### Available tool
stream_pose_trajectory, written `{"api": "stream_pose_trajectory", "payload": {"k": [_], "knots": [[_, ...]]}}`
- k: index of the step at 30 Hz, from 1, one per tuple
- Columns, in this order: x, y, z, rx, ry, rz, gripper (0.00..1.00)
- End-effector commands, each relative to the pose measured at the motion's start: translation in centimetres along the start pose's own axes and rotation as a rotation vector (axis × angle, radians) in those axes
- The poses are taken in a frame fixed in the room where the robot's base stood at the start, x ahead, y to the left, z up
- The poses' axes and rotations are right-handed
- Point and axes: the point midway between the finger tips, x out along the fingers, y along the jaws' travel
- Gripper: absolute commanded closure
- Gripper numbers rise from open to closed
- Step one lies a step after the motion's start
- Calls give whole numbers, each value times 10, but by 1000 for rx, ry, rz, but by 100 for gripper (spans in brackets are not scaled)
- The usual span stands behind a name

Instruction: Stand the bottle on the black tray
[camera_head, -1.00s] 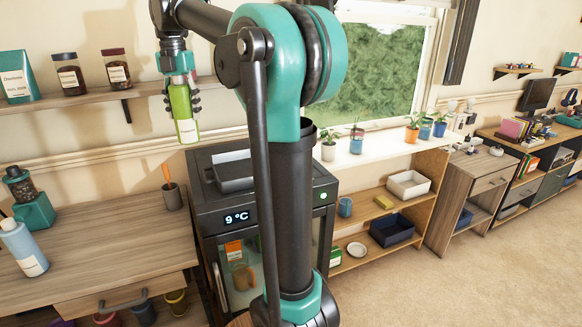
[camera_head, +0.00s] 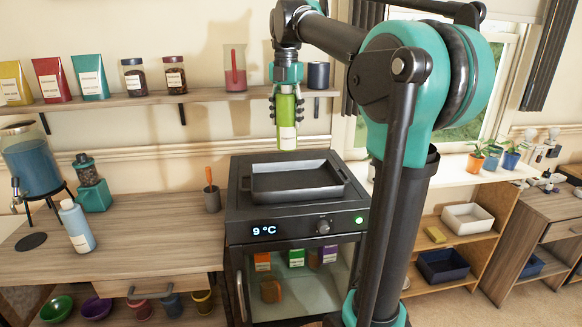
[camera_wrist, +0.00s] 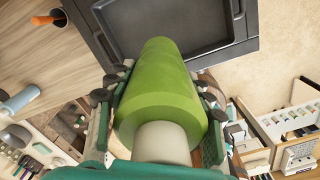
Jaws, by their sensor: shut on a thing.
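A green bottle (camera_head: 287,123) with a white label hangs upright in my gripper (camera_head: 287,100), which is shut on its upper part. In the head view it shows just above the back of the black tray (camera_head: 315,188); its base is clear of the tray. The tray is empty and lies on top of a small dark fridge (camera_head: 297,224). In the wrist view the green bottle (camera_wrist: 160,90) fills the middle between the fingers of my gripper (camera_wrist: 160,110), cap toward the camera. The black tray (camera_wrist: 235,45) shows past the bottle's far end, partly hidden by it.
A wooden counter (camera_head: 150,235) left of the fridge holds a blue-white bottle (camera_head: 77,226), a drink dispenser (camera_head: 32,160), a teal grinder (camera_head: 93,195) and a cup with a tool (camera_head: 211,196). A wall shelf (camera_head: 210,95) with jars runs behind the bottle.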

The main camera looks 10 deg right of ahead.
Motion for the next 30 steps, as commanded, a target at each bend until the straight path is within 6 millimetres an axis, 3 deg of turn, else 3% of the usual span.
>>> {"api": "stream_pose_trajectory", "payload": {"k": [6, 12, 30], "knots": [[52, 0, 0, 0, 0, 0, 96], [91, 0, 0, 0, 0, 0, 96], [143, 0, 0, 0, 0, 0, 96]]}}
